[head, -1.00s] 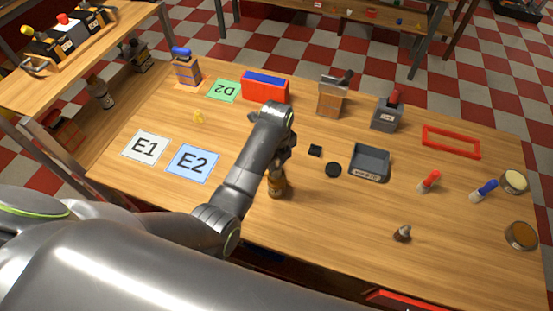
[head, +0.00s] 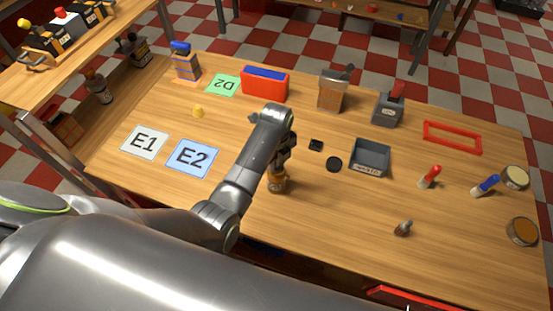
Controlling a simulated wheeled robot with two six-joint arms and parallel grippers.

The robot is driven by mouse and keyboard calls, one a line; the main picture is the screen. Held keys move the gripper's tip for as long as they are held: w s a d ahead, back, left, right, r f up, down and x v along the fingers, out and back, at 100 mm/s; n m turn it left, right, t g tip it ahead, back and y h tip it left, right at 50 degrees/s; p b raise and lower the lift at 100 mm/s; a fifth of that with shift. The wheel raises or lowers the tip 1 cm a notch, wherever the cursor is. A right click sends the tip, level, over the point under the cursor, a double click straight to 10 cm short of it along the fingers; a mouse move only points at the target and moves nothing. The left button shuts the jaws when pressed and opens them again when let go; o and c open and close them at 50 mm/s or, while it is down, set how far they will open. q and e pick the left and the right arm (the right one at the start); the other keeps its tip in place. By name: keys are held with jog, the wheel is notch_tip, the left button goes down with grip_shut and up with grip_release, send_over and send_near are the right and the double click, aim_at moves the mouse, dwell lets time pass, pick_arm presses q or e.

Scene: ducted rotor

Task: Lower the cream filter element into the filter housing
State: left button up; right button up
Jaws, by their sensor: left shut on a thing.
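My left gripper (head: 283,158) reaches over the middle of the wooden table with its fingers pointing down. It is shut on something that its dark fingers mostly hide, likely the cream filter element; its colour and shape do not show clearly. An amber-brown round body (head: 277,185), likely the filter housing, shows directly below the fingers near the front edge. I cannot tell how deep the held thing sits in it, or whether they touch. My right gripper is not in view.
A grey tray (head: 371,172), a black disc (head: 334,164) and a small black block (head: 316,145) lie right of the gripper. A red bin (head: 265,97) stands behind. Cards E1 (head: 145,142) and E2 (head: 191,158) lie left. Round tins (head: 522,231) stand at the right edge.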

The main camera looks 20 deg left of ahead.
pick_arm(q)
jog(key=shift+f, duration=0.1)
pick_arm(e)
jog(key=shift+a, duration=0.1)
pick_arm(q)
jog(key=o, duration=0.9)
